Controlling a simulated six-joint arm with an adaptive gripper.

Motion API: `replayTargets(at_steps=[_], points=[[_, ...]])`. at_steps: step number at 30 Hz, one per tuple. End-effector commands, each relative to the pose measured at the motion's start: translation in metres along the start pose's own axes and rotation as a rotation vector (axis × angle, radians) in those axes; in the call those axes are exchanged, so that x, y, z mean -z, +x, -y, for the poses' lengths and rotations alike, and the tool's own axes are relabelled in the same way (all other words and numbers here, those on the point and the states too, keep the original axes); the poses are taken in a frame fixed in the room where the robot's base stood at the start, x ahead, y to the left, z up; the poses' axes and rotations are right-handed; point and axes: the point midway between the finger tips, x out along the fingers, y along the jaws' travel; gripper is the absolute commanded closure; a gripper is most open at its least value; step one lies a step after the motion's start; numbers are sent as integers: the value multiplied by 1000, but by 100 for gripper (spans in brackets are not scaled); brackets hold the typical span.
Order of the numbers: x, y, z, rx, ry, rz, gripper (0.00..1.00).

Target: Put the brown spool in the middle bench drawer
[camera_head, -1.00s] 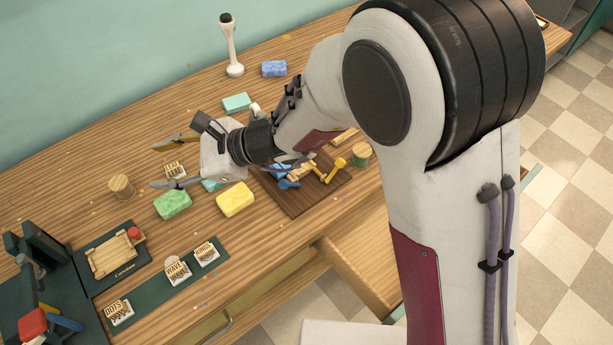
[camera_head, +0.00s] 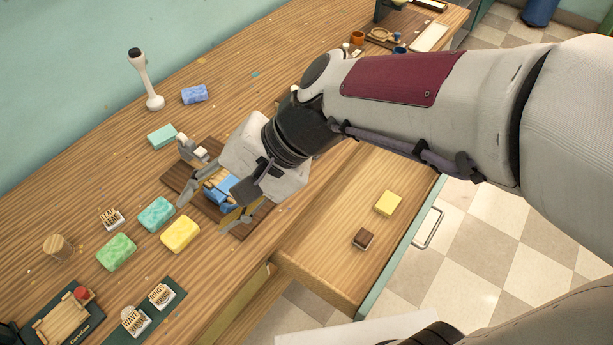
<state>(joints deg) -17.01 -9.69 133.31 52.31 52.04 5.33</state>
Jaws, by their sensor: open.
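The brown spool (camera_head: 58,247), a short cylinder with a pale wooden top, stands upright on the bench at the left, beyond the sponges. My gripper (camera_head: 206,211) is open with nothing seen between its fingers. It is over the dark wooden tray (camera_head: 177,178), well to the right of the spool and apart from it. A bench drawer (camera_head: 325,250) is pulled out at the right. It holds a yellow block and a small brown block. I cannot tell from this view whether it is the middle one.
Green (camera_head: 117,251), yellow (camera_head: 180,234) and teal (camera_head: 156,214) sponges and a letter stamp (camera_head: 111,219) lie between spool and tray. Blue items (camera_head: 222,190) lie on the tray under my gripper. A white upright tool (camera_head: 145,80) stands at the back. My arm crosses above the drawer.

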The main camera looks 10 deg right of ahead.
Motion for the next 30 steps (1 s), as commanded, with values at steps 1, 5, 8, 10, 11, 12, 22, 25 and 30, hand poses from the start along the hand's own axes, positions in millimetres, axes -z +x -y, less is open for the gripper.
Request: replayTargets(at_steps=[1,5,8,10,11,12,22,25,30], points=[[1,-11,-9,-20,-37,-31,57],[5,-34,-35,-87,-126,-104,57],[8,-53,-55,-145,-190,-161,57],[10,-66,-69,-187,-234,-201,57],[11,-71,-75,-206,-253,-219,57],[12,-79,-84,-232,-276,-242,57],[19,-144,-149,-471,-439,-434,57],[20,-162,-165,-540,-473,-480,57],[20,-181,-181,-617,-506,-527,57]])
